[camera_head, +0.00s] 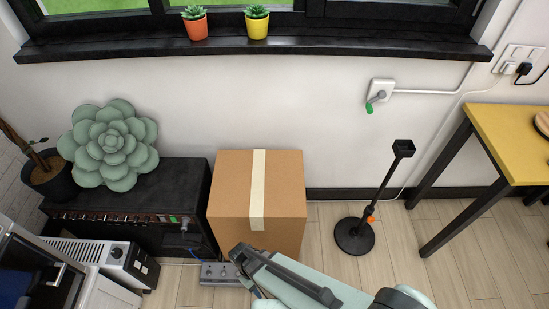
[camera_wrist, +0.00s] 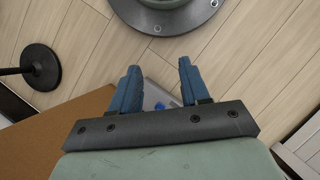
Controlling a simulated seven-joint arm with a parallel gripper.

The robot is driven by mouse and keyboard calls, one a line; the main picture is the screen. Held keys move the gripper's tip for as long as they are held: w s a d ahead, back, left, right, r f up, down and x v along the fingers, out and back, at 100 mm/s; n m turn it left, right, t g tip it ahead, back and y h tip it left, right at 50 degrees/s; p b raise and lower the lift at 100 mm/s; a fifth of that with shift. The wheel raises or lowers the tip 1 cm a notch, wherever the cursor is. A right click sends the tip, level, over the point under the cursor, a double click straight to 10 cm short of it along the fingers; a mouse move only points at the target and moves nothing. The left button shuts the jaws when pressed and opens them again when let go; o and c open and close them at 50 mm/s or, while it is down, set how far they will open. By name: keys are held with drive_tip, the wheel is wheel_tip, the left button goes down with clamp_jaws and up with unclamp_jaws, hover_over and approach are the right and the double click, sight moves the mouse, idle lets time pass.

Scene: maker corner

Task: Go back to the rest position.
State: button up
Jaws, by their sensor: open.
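My gripper (camera_head: 240,252) is low in front of the cardboard box in the head view, with my arm reaching in from the bottom. In the wrist view its two blue fingers (camera_wrist: 159,68) stand apart with nothing held between them. Behind the fingers, a grey pedal-like box (camera_wrist: 158,98) with a blue spot lies on the floor, partly hidden. It also shows in the head view (camera_head: 215,275), just left of my gripper.
A taped cardboard box (camera_head: 285,190) stands close to my gripper. A black stand (camera_head: 355,236) rises to its right, and a yellow table (camera_head: 510,130) is further right. A black amplifier (camera_head: 130,205) with a succulent (camera_head: 108,145) is left. Floor right of the stand is clear.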

drive_tip(key=s+d+r+m+g+y, duration=0.1)
drive_tip(key=d+m, duration=0.8)
drive_tip(key=d, duration=1.2)
drive_tip(key=shift+s+d+g+y, duration=0.35)
drive_tip(key=shift+s+g+y, duration=0.2)
drive_tip(key=shift+g+y, duration=0.65)
drive_tip(key=shift+r, duration=0.1)
